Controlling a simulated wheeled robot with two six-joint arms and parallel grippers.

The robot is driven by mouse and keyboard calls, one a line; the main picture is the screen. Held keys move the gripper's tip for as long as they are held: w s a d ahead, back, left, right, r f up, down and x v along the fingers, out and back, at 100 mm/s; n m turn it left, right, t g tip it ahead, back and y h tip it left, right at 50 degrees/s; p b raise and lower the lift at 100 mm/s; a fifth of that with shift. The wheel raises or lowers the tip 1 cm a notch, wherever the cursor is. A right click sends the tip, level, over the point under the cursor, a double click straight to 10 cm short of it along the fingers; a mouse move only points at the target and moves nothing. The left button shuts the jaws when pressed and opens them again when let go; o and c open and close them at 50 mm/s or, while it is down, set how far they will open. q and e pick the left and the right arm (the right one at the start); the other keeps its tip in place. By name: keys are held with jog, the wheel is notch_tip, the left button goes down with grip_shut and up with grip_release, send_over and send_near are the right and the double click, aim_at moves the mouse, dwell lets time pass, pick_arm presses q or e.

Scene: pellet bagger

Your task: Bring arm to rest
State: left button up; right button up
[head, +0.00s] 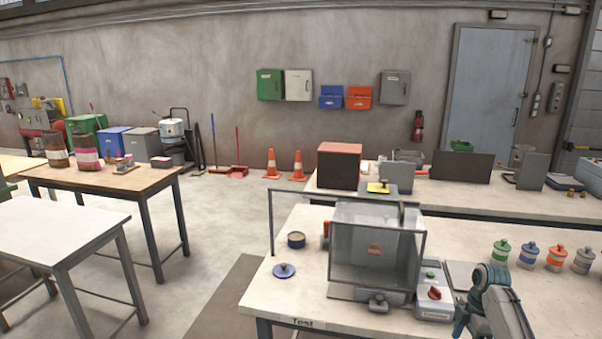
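My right arm comes in at the bottom right, and its grey and teal end, with my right gripper (463,318), is over the front edge of the bench (350,316), beside the control box (434,301). The fingers are too small and partly cut off to tell whether they are open or shut. I see nothing clearly held. My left arm and gripper are not in view. A clear-walled enclosure (373,245) stands on the bench left of my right arm.
Several lidded jars (500,252) stand right of the enclosure. An open round tin (296,240) and a blue lid (284,271) lie to its left. A grey plate (463,275) lies near my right arm. A rear bench (447,196) carries boxes. The floor at left centre (228,215) is clear.

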jog(key=s+a+f+m+t+h, duration=0.1)
jog(key=s+a+f+m, duration=0.35)
jog(key=s, duration=0.45)
jog(key=s+a+f+m+t+h, duration=0.1)
jog(key=s+a+f+m, duration=0.2)
jog(key=s+a+f, duration=0.45)
jog(key=s+a+r+m+t, duration=0.15)
jog(key=s+r+m, duration=0.25)
jog(key=s, duration=0.7)
jog(key=s+a+r+m+t, duration=0.15)
jog(key=s+r+m, duration=0.35)
jog(key=s, duration=0.6)
notch_tip(320, 180, down, 34)
jog(key=d+g+b, duration=0.2)
jog(key=d, duration=0.1)
jog(key=s+f+g+b, duration=0.1)
jog(key=s+f+b, duration=0.1)
jog(key=s+f, duration=1.7)
jog(key=shift+d+f+h, duration=0.3)
jog(key=shift+d+f, duration=0.1)
jog(key=shift+d, duration=0.05)
jog(key=shift+m, duration=0.25)
jog(key=shift+c, duration=0.2)
